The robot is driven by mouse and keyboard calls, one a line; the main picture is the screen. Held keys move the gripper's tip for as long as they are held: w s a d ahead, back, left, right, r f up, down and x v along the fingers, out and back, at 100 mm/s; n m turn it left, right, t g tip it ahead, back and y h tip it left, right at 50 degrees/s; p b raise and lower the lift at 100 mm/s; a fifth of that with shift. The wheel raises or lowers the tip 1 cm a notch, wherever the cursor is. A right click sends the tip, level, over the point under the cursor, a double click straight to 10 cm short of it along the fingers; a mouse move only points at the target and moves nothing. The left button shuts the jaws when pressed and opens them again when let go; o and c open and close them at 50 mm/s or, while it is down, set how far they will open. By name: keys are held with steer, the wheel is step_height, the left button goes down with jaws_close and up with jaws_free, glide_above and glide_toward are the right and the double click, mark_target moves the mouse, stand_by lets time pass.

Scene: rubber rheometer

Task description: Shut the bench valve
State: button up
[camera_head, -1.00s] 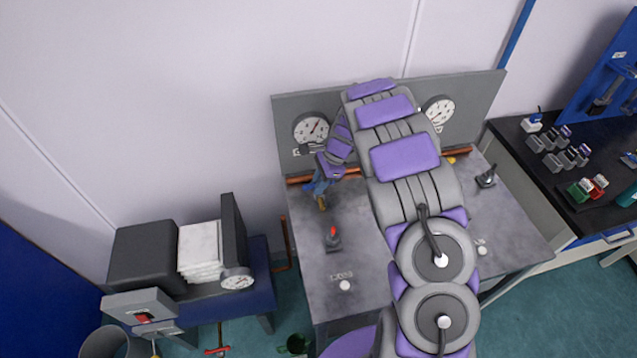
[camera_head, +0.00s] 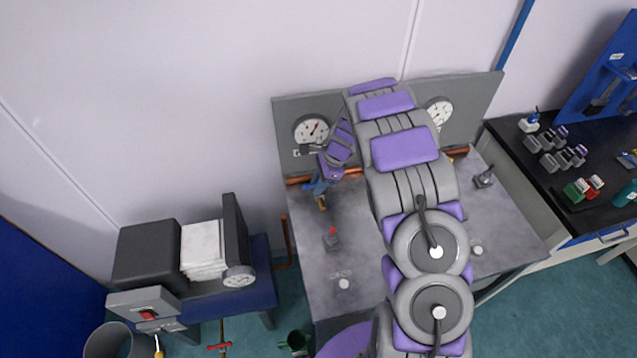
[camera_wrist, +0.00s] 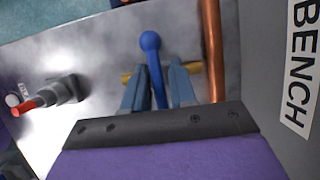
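The bench valve has a blue lever with a rounded end (camera_wrist: 150,42) and a brass body (camera_wrist: 193,67), in the wrist view beside a copper pipe. My gripper (camera_wrist: 157,66) has its two blue-grey fingers on either side of the lever, with gaps visible, so it looks open around it. Whether a finger touches the lever I cannot tell. In the head view my gripper (camera_head: 320,184) is low at the left part of the grey bench (camera_head: 365,215), by the back panel. The valve there is small and mostly hidden by my gripper.
A copper pipe (camera_wrist: 213,50) runs close to the right finger, near a panel with a "BENCH" label (camera_wrist: 297,65). A red-tipped lever (camera_head: 333,238) stands on the bench in front. Two gauges (camera_head: 312,130) (camera_head: 440,112) are on the back panel. My arm covers the bench's middle.

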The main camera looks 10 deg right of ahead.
steer(key=shift+o, duration=1)
steer(key=p+v, duration=0.3)
steer(key=v, duration=1.4)
steer(key=shift+d, duration=0.2)
steer(key=shift+s+r, duration=0.1)
